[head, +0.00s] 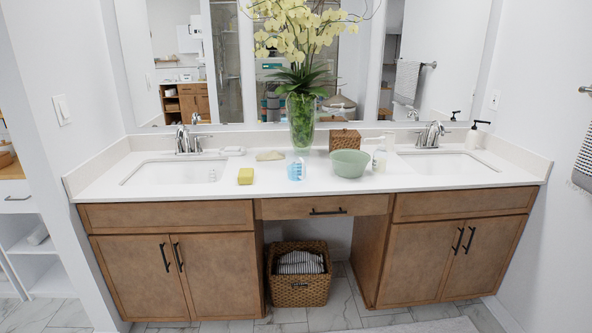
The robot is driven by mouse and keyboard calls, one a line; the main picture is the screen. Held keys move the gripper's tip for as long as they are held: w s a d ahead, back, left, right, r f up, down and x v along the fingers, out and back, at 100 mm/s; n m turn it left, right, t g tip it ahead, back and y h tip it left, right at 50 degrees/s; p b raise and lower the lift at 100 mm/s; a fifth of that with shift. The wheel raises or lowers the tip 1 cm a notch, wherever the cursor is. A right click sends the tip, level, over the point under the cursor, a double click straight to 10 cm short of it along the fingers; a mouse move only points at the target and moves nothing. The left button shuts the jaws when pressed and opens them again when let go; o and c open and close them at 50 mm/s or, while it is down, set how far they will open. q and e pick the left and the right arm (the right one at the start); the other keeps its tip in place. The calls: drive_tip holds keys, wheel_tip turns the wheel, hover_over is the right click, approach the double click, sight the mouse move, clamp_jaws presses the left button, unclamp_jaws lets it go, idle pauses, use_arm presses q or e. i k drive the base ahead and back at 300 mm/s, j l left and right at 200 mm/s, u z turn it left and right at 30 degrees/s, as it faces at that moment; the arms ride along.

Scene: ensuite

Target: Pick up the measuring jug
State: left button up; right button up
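A small clear measuring jug with blue on it (295,171) stands on the white countertop, near the front edge at the middle. It is upright, just in front of the glass vase. A yellow sponge-like block is to its left and a green bowl to its right, both apart from it. Neither of my grippers shows in the head view.
The white countertop (300,188) holds a yellow block (245,176), a green bowl (350,163), a tall flower vase (301,122), a woven box (345,140) and soap dispensers. Sinks lie left (175,171) and right (449,162). A basket (299,291) stands below, with open floor ahead.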

sight(297, 159)
drive_tip(key=i+j, duration=0.45)
drive_tip(key=i+j+z, duration=0.1)
drive_tip(key=i+j, duration=0.3)
drive_tip(key=i, duration=0.25)
